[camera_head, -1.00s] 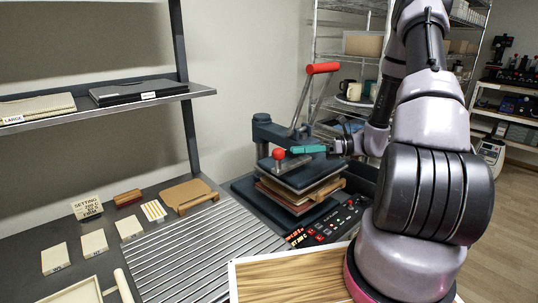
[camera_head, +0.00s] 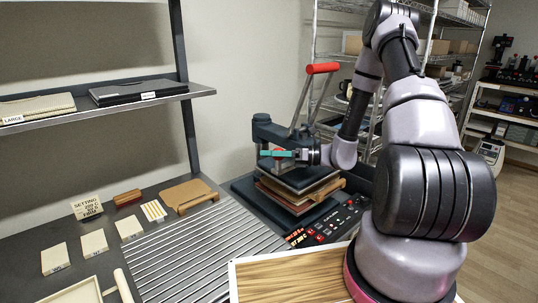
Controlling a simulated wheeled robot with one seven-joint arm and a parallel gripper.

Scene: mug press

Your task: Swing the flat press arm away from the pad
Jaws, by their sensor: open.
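The press (camera_head: 263,130) stands at the back of the bench, a dark blue machine with a long lever ending in a red grip (camera_head: 322,68). Its flat press arm (camera_head: 305,178) lies level over the pad, with tan and reddish layers (camera_head: 298,190) below it. A red knob (camera_head: 279,150) stands on the flat arm near its left end. My gripper (camera_head: 272,154) has teal fingers and is open, reaching in from the right at the knob's height. The fingers partly cover the knob; I cannot tell whether they touch it. The pad is mostly hidden.
A ribbed metal surface (camera_head: 195,250) and a wooden board (camera_head: 290,278) lie in front. A wall shelf (camera_head: 205,91) is at the left. My arm fills the right side.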

